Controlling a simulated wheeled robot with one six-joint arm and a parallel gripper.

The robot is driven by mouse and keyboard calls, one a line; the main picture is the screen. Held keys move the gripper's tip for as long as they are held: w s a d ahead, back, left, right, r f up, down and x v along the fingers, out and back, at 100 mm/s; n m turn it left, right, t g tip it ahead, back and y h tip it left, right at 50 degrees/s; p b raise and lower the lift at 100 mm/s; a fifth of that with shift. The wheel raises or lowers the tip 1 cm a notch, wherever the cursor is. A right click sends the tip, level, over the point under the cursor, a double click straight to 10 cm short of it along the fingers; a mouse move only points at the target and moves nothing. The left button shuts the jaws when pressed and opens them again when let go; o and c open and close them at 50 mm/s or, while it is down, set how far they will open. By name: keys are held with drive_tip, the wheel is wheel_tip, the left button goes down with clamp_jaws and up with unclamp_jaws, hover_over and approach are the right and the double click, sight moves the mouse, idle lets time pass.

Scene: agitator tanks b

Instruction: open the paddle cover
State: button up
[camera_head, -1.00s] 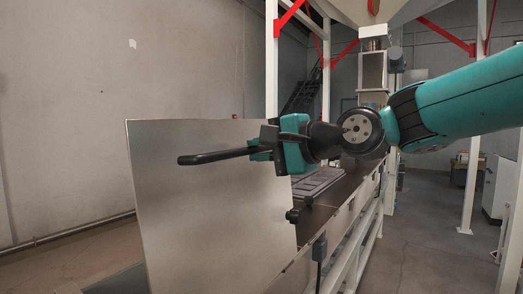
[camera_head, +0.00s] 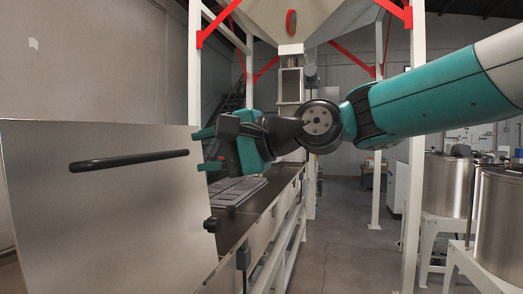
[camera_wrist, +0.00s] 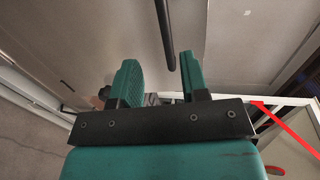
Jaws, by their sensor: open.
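The paddle cover is a large flat metal panel (camera_head: 110,225), standing raised and nearly upright at the left of the head view. Its black bar handle (camera_head: 125,161) runs across its face. My gripper (camera_head: 197,150) is open, with teal fingers pointing left just past the handle's right end. In the wrist view the handle (camera_wrist: 164,35) shows as a dark bar ending ahead of and between the open fingers (camera_wrist: 158,65). Nothing is held. The cover's lower edge is out of frame.
A long trough (camera_head: 245,210) with grey slatted pieces (camera_head: 232,192) lies behind the cover, on a white frame. A hopper (camera_head: 300,25) hangs above on white posts with red braces. Steel tanks (camera_head: 500,220) stand at the right. The floor between (camera_head: 345,230) is clear.

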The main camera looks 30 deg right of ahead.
drive_tip(key=b+v, duration=0.1)
drive_tip(key=v, duration=0.8)
drive_tip(key=shift+s+d, duration=0.15)
drive_tip(key=shift+s, duration=0.15)
drive_tip(key=s+a+f+n+g+h, duration=0.1)
drive_tip(key=s+a+f+n+g, duration=0.15)
drive_tip(key=f, duration=0.35)
drive_tip(key=s+a+f+n+g+h, duration=0.1)
drive_tip(key=a+f+n+g, duration=0.15)
drive_tip(key=f, duration=0.35)
drive_tip(key=s+a+f+n+g+h, duration=0.1)
drive_tip(key=s+a+f+n, duration=0.1)
drive_tip(key=f+n, duration=0.25)
drive_tip(key=s+d+f+n+g+h, duration=0.1)
drive_tip(key=s+f+n+g+h, duration=0.3)
drive_tip(key=s+f, duration=0.5)
wheel_tip(320, 180, down, 2)
drive_tip(key=shift+s+f+n+g, duration=0.1)
drive_tip(key=shift+s+n+g, duration=0.25)
drive_tip(key=shift+n, duration=0.9)
drive_tip(key=shift+w, duration=0.15)
